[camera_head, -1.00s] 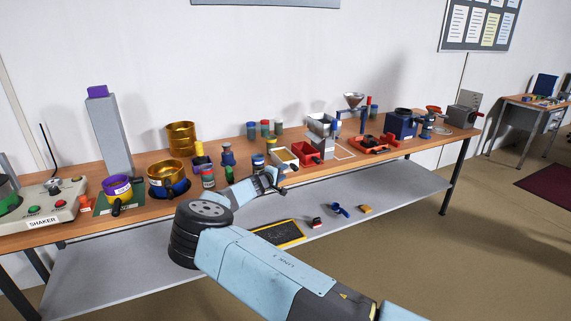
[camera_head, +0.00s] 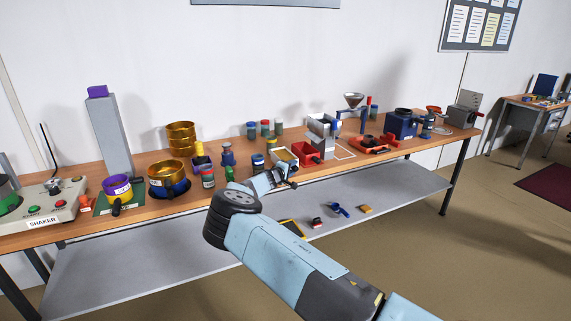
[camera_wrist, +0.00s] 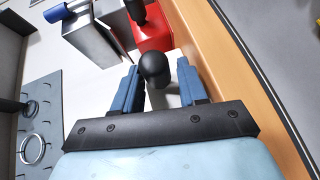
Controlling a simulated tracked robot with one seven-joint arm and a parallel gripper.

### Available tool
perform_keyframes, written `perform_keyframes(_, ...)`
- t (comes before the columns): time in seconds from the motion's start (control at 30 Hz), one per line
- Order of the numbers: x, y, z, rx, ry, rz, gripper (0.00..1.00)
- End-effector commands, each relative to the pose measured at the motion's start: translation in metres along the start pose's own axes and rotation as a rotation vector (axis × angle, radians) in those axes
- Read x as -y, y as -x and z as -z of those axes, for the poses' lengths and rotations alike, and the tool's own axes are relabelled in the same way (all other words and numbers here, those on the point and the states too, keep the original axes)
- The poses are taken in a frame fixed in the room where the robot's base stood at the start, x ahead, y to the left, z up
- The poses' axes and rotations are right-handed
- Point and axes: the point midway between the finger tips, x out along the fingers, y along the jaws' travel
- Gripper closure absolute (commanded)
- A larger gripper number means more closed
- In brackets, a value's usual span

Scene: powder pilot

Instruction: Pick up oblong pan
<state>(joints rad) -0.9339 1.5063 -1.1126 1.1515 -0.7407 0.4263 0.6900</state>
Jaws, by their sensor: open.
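A red open pan (camera_head: 308,152) sits near the front edge of the wooden bench, below a metal hopper; I take it for the oblong pan. In the wrist view the red pan (camera_wrist: 152,32) is ahead of my fingers, with a dark rounded knob (camera_wrist: 154,67) at its near side. My gripper (camera_wrist: 157,82) is open, its two blue fingers on either side of the knob with gaps visible. Whether the knob belongs to the pan is hard to tell. In the head view my gripper (camera_head: 288,178) is at the bench edge, small and partly hidden.
A white-rimmed tray (camera_head: 275,153) lies left of the red pan. The metal box (camera_wrist: 92,44) stands close left of it in the wrist view. A red device (camera_head: 370,144) is to the right. The bench's wooden edge (camera_wrist: 240,90) runs along the right.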

Motion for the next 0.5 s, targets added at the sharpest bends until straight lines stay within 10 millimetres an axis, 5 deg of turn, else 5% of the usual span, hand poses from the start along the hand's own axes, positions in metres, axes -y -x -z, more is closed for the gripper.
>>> perform_keyframes(0.1,0.0000,0.0003,0.0001,0.000,0.000,0.000,0.58)
perform_keyframes(0.5,0.0009,0.0007,0.0002,0.000,0.000,0.001,0.96)
